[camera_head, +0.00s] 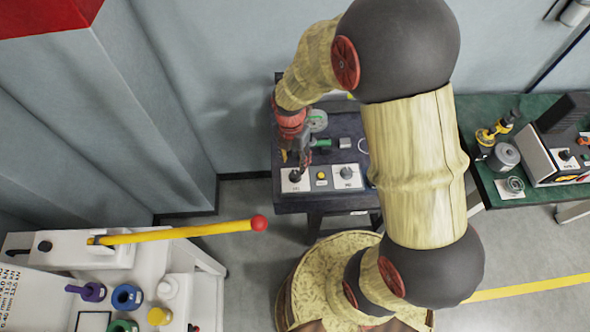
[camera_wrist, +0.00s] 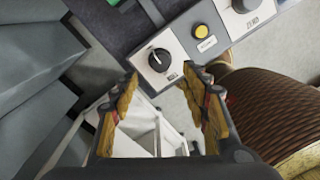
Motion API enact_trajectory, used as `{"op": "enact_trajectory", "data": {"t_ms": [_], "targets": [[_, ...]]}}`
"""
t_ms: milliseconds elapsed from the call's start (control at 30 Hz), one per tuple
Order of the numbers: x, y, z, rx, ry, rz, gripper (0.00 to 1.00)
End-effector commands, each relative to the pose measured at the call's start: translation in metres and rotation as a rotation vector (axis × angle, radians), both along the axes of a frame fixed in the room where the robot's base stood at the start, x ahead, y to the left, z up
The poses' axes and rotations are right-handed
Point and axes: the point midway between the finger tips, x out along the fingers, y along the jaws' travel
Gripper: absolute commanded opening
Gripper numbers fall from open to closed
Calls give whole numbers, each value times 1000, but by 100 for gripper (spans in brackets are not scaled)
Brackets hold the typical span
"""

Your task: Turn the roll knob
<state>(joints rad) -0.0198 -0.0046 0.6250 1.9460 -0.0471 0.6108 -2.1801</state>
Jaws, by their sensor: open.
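A black rotary knob with a white pointer line, on a white plate, shows in the wrist view (camera_wrist: 158,60); its small label is hard to read, and I take it as the roll knob. It also shows in the head view at the left of the bench's front (camera_head: 295,176). My gripper (camera_wrist: 163,82) is open and empty, its two yellow-brown fingers pointing toward this knob with the tips just short of it in the picture. In the head view my gripper (camera_head: 302,158) hangs over the knob plate, partly hidden by my arm. I cannot tell whether it touches the knob.
A yellow button (camera_wrist: 201,31) and a second knob labelled ZERO (camera_wrist: 243,5) sit to the right of the knob. The dark bench (camera_head: 300,202) holds a green-handled item (camera_head: 321,143). A white table with a yellow lever (camera_head: 190,231) stands at front left; a green bench (camera_head: 480,110) is at right.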

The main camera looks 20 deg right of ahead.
Motion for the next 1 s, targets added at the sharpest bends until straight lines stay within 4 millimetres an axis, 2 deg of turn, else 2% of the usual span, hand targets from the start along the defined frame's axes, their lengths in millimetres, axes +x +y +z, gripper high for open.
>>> {"op": "enact_trajectory", "data": {"t_ms": [300, 500, 867, 1000], "targets": [[-3, -1, -46, 0, 4, 0, 46], [-3, -2, -68, 0, 2, -1, 46], [-3, -2, -75, 0, 0, -2, 46], [-3, -2, -75, 0, 0, -2, 40]]}}
